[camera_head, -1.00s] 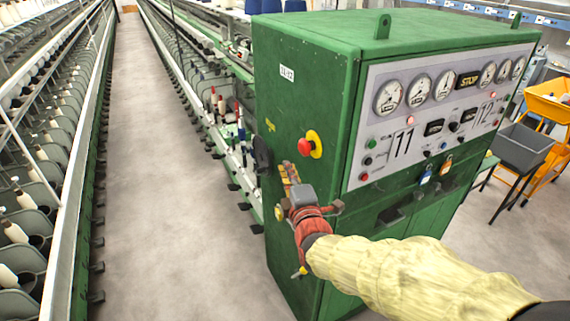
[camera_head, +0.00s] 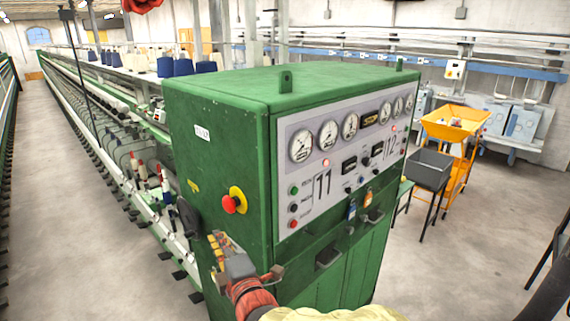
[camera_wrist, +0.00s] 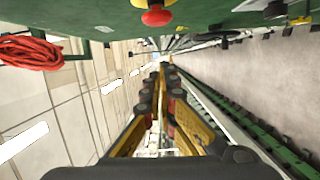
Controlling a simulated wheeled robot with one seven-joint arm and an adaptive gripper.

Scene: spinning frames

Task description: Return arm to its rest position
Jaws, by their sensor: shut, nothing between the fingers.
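My gripper (camera_head: 218,243) shows low in the head view, just in front of the green cabinet's left side and below its red stop button (camera_head: 233,203). Its fingers are yellow, with a grey body and a red wrist behind. In the wrist view the yellow fingers of my gripper (camera_wrist: 163,72) run together, shut and empty. My arm has a pale yellow sleeve (camera_head: 335,313), mostly cut off by the bottom edge. Whether the gripper touches the cabinet (camera_head: 225,88) is hard to tell, but the wrist view shows no contact.
Spinning frames (camera_head: 90,107) run back along the left, with an aisle (camera_head: 45,180) beside them. Right of the cabinet stand a grey bin (camera_head: 428,168) and an orange cart (camera_head: 455,125). A red coiled hose (camera_wrist: 30,52) shows in the wrist view. Open floor lies at right.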

